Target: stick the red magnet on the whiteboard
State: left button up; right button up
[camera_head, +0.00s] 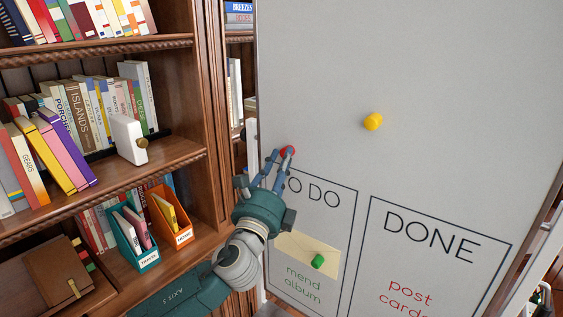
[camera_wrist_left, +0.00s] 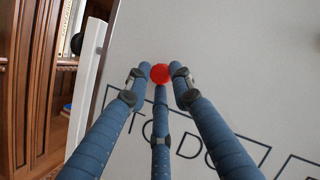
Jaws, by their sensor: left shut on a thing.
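The red magnet (camera_head: 288,150) is at the fingertips of my left gripper (camera_head: 281,155), near the left edge of the whiteboard (camera_head: 430,60). In the left wrist view the fingers (camera_wrist_left: 160,78) close around the round red magnet (camera_wrist_left: 160,73), with the whiteboard (camera_wrist_left: 230,60) behind it. The magnet is above the "TO DO" box. I cannot tell whether it touches the board. The left fingers are shut on it. My right gripper is not in view.
A yellow magnet (camera_head: 373,121) is on the upper board. A green magnet (camera_head: 318,261) is over a cream note (camera_head: 293,244) in the "TO DO" box. A wooden bookcase (camera_head: 190,100) with books and file boxes stands at the left. The board around the yellow magnet is clear.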

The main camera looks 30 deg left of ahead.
pick_arm(q)
jog(key=o, duration=1)
jog(key=v, duration=1.2)
